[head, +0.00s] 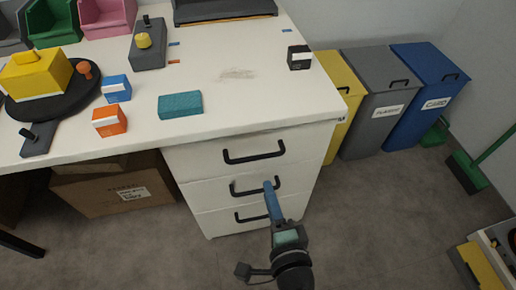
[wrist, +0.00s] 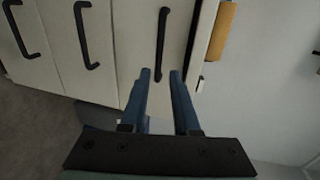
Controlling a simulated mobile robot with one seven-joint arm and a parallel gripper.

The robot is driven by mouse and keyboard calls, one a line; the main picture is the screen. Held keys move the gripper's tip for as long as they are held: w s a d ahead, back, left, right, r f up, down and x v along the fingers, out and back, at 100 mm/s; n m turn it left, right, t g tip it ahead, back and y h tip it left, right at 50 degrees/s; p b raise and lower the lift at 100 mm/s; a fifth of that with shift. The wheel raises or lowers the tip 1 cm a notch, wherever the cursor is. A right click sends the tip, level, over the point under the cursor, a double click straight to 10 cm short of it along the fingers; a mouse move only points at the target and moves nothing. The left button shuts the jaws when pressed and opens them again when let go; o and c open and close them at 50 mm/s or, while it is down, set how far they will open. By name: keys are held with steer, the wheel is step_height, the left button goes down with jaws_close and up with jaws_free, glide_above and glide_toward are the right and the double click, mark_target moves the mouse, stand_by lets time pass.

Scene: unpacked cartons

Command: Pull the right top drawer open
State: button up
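The white drawer unit under the desk has three stacked drawers. The top drawer (head: 210,160) looks closed, and its black bar handle (head: 253,157) is in plain view. My gripper (head: 268,186) overlaps the middle drawer's handle in the head view. In the wrist view my gripper (wrist: 160,73) is open and empty, with its two blue fingers apart. The rightmost handle, which looks like the top one (wrist: 163,30), lies ahead, its near end lined up between the fingertips. I see no clear contact.
Below are the middle handle (head: 240,191) and bottom handle (head: 252,217). The white desktop (head: 250,80) overhangs the drawers and carries several small boxes. A cardboard carton (head: 115,195) stands left of the drawers; yellow, grey and blue bins (head: 425,85) stand right. Floor in front is clear.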

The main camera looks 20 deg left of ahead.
mark_target(258, 159)
steer(key=b+x, duration=0.1)
steer(key=x, duration=1.1)
steer(key=shift+w+a+f+b, duration=0.15)
steer(key=shift+w+a+b, duration=0.1)
steer(key=shift+w+b, duration=0.1)
jaws_close()
stand_by(0.9)
